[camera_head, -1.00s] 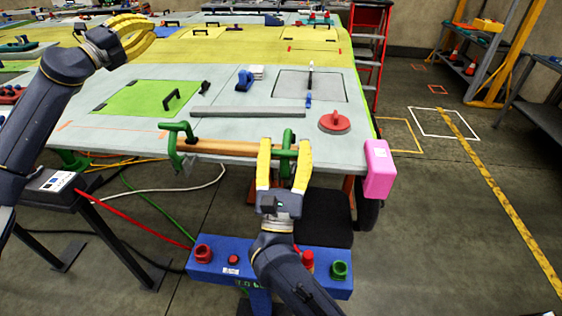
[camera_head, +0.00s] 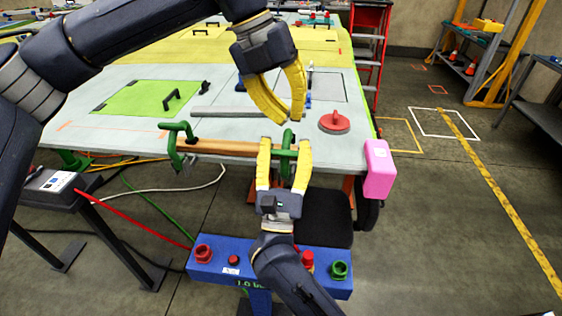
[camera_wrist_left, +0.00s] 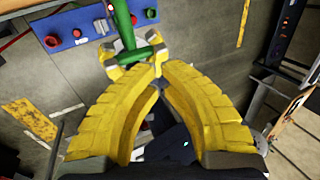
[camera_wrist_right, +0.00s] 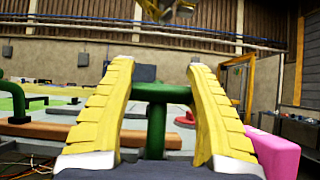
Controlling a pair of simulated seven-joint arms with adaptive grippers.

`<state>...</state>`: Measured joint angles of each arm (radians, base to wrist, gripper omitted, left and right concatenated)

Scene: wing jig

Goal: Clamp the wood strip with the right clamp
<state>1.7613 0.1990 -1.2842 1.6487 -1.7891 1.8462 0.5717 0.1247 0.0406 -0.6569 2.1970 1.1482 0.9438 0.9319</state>
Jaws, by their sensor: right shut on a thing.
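The wood strip (camera_head: 225,147) lies along the table's front edge. The green left clamp (camera_head: 176,150) stands at its left end. The green right clamp (camera_head: 287,153) is at its right end and also shows in the right wrist view (camera_wrist_right: 157,120). My right gripper (camera_head: 285,143) is shut on the right clamp's crossbar, one finger at each end. My left gripper (camera_head: 289,119) is just above the right clamp, with its fingertips nearly together and nothing between them. In the left wrist view the clamp's green bar (camera_wrist_left: 125,25) lies beyond its tips. Clamp-to-strip contact is partly hidden.
A grey bar (camera_head: 230,111) and a red suction handle (camera_head: 334,122) lie on the table (camera_head: 120,132). A pink block (camera_head: 379,168) is at its right corner. A blue button console (camera_head: 215,258) stands in front. Open floor lies to the right.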

